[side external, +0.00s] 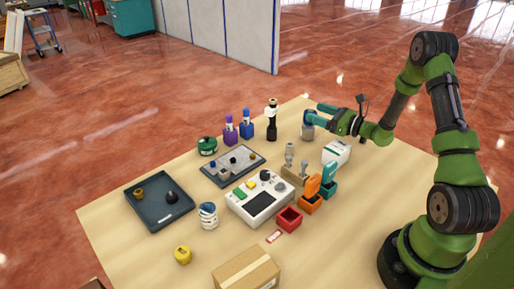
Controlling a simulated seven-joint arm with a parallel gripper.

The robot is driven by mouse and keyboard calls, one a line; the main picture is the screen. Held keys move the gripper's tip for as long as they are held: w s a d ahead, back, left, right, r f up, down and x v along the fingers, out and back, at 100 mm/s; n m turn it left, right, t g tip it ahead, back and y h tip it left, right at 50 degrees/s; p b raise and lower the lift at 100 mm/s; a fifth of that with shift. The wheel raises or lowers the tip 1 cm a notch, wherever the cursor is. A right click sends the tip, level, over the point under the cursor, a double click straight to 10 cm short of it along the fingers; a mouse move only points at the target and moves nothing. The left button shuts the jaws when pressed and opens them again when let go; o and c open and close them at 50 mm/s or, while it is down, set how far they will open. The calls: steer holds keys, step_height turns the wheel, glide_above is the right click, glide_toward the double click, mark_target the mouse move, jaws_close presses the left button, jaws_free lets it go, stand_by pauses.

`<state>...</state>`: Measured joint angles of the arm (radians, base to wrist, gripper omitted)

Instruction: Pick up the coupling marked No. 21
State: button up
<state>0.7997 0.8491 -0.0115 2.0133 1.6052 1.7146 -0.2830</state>
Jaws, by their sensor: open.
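No number 21 can be read in this view, so I cannot tell which part is that coupling. Small coupling-like parts sit in two trays. The dark tray at left (158,216) holds a brass-coloured part (139,193) and a black part (172,196). The flat grey tray (214,175) holds several small parts, among them a grey one (224,174) and a gold one (253,157). My gripper (309,113), with teal fingers, is open at the table's far right, at or just above a grey cylindrical item (308,134). Whether it touches that item is unclear.
A white device with a dark screen (260,200) stands mid-table. Purple (230,134) and blue (247,129) holders and a black bottle (271,125) stand behind. Orange (310,196) and teal (328,187) holders stand right of the device. A cardboard box (246,269) is in front.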

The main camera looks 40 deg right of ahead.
mark_target(306, 109)
steer(key=w, duration=0.3)
steer(key=w+a, duration=0.1)
steer(key=w, duration=0.1)
steer(key=shift+f, duration=0.1)
jaws_close()
stand_by(0.3)
steer(key=shift+d, duration=0.1)
